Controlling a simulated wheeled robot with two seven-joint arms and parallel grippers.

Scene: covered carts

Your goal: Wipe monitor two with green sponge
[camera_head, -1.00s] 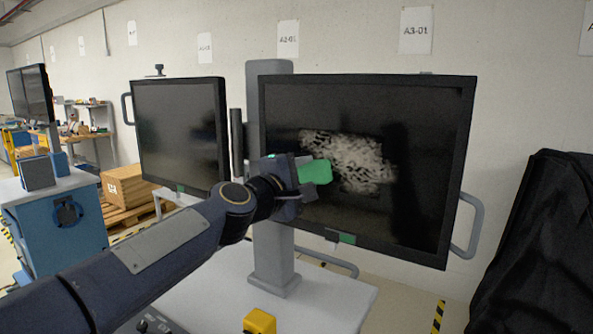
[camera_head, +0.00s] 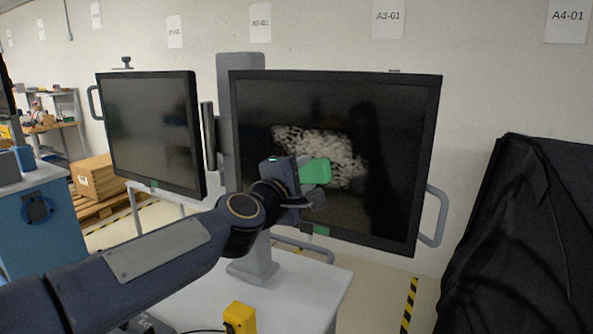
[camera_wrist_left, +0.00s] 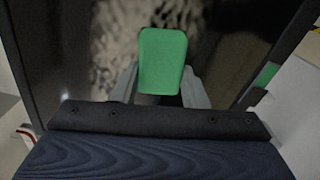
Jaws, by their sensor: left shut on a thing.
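The green sponge (camera_head: 315,171) is held in my left gripper (camera_head: 306,182), which is shut on it. In the left wrist view the sponge (camera_wrist_left: 163,62) sits between the two fingers of the gripper (camera_wrist_left: 160,88), in front of the dark screen. The right-hand monitor (camera_head: 395,130) has a pale, speckled smudge (camera_head: 335,150) across the middle of its screen. The sponge overlaps the lower left of that smudge; I cannot tell whether it touches the glass. A second monitor (camera_head: 150,130) on the left has a plain dark screen. My right gripper is not in view.
The monitors stand on a grey post (camera_head: 240,95) above a white cart top (camera_head: 300,285). A yellow block (camera_head: 240,317) is at the cart's front. A black-draped shape (camera_head: 530,230) stands at the right. A side handle (camera_head: 437,215) sticks out from the right monitor.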

